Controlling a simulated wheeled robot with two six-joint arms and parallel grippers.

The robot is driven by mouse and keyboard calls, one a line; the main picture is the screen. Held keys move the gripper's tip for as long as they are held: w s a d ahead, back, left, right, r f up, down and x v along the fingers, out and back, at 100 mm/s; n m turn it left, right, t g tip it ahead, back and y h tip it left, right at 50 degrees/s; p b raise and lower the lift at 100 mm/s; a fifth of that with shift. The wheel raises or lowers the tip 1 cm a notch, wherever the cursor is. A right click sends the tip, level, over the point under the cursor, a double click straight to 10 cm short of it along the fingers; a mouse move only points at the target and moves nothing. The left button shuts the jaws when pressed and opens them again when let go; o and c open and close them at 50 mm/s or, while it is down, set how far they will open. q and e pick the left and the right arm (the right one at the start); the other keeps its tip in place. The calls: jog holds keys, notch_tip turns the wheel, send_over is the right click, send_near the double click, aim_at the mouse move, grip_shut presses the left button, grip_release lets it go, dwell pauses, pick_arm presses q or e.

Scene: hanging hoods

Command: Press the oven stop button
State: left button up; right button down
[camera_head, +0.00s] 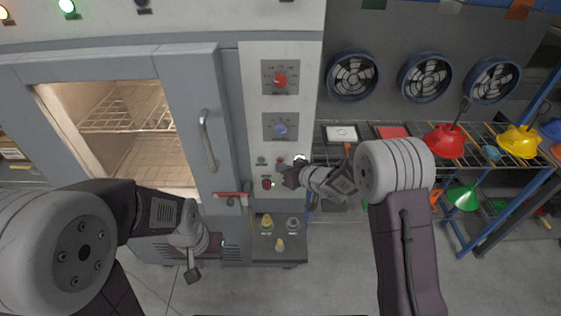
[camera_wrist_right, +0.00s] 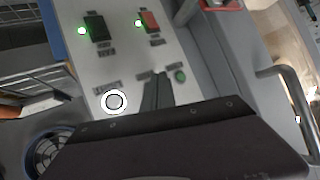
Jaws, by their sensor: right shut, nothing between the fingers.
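The oven's control panel (camera_head: 247,130) is in the middle of the head view. Its lower part has a small round green button (camera_head: 261,160), a small red button (camera_head: 280,160) and a red rectangular switch (camera_head: 266,183). The labels are too small to read, so I cannot tell which is stop. My right gripper (camera_head: 288,178) is at the panel. In the wrist view its fingers (camera_wrist_right: 157,90) are shut and empty, between the green button (camera_wrist_right: 180,75) and a white-ringed button (camera_wrist_right: 114,101); contact is unclear. My left gripper (camera_head: 192,273) hangs low before the oven, its jaws unclear.
The oven door's handle (camera_head: 207,140) is to the left. Shelves with red and yellow funnels (camera_head: 518,141) stand at the right. Yellow knobs (camera_head: 267,222) are below.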

dwell(0.8)
jog(key=shift+w+p, duration=0.4)
jog(key=shift+w, duration=0.05)
jog(key=shift+w+p, duration=0.35)
dwell(0.4)
dwell(0.3)
jog(key=shift+s, duration=0.8)
jog(key=shift+b, duration=0.3)
